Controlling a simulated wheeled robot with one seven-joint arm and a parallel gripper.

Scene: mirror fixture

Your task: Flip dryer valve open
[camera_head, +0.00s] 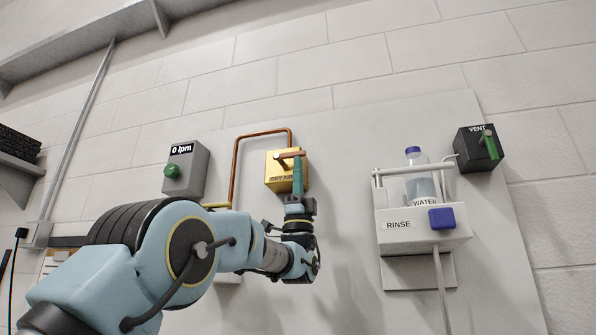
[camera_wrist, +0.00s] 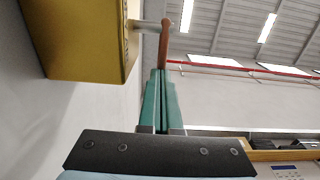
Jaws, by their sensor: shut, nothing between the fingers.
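The dryer valve is a yellow box (camera_head: 282,177) on the wall panel, with lettering too small to read surely. Its brown lever (camera_head: 289,155) lies nearly level in the head view, its free end to the right. In the wrist view the yellow box (camera_wrist: 85,40) is at upper left, and the brown lever (camera_wrist: 165,38) stands out on a pale stem. My gripper (camera_head: 298,160) has its teal fingers shut and empty, with the tips just under the lever's free end. In the wrist view the fingertips (camera_wrist: 159,74) meet the lever's lower end; I cannot tell if they touch.
A grey box reading "0 lpm" (camera_head: 185,168) with a green knob is left of the valve. A copper pipe (camera_head: 235,165) runs beside it. To the right are a white RINSE unit (camera_head: 398,238) with a water bottle (camera_head: 421,182) and a black VENT box (camera_head: 476,158) with a green handle.

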